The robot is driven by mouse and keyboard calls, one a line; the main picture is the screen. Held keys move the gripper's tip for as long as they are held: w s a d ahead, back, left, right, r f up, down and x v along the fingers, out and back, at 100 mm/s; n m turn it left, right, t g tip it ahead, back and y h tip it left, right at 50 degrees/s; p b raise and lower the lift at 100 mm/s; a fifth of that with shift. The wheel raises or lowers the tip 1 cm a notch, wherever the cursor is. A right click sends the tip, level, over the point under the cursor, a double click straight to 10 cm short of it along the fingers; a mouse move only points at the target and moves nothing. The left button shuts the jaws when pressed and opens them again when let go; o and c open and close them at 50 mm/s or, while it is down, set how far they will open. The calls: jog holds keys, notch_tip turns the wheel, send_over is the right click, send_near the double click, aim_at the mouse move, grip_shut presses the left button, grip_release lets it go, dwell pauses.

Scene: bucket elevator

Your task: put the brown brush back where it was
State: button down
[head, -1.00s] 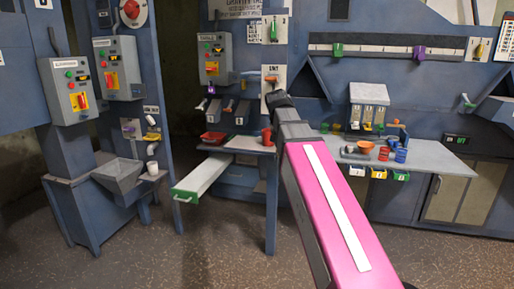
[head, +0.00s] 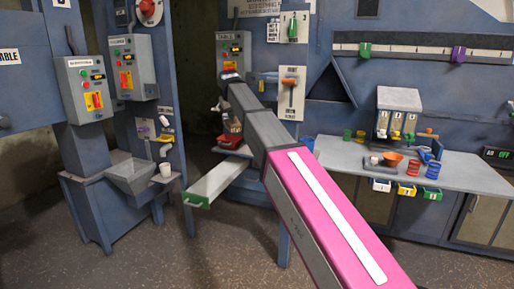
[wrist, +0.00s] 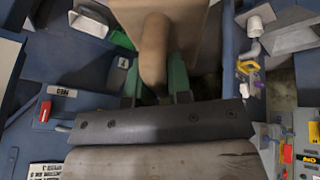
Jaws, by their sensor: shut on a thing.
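The brown brush (wrist: 154,50) shows in the wrist view as a rounded tan handle between the two green fingers of my gripper (wrist: 155,88). My gripper is shut on it. The rest of the brush is hidden or cannot be told apart from a flat tan surface behind it. In the head view my arm reaches up and left toward the switch box over the middle bench. My gripper and the brush cannot be made out clearly there.
A long pale tray (head: 218,182) with a green front sticks out below the middle bench. Floor in front is clear.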

jog(key=shift+w+f, duration=0.1)
jog(key=shift+w, duration=0.15)
jog(key=shift+w+d+f, duration=0.7)
jog(key=shift+d+f, duration=1)
jog(key=shift+f, duration=0.1)
jog(key=shift+w+d+f, duration=0.7)
jog(key=shift+d+f, duration=1.05)
jog(key=shift+w+d+f, duration=0.7)
jog(key=shift+d+f, duration=1)
jog(key=shift+f, duration=0.1)
jog(key=shift+f, duration=0.15)
jog(key=c, duration=1.1)
grip_release()
jog(key=shift+o, duration=0.2)
jog(key=v, duration=1.2)
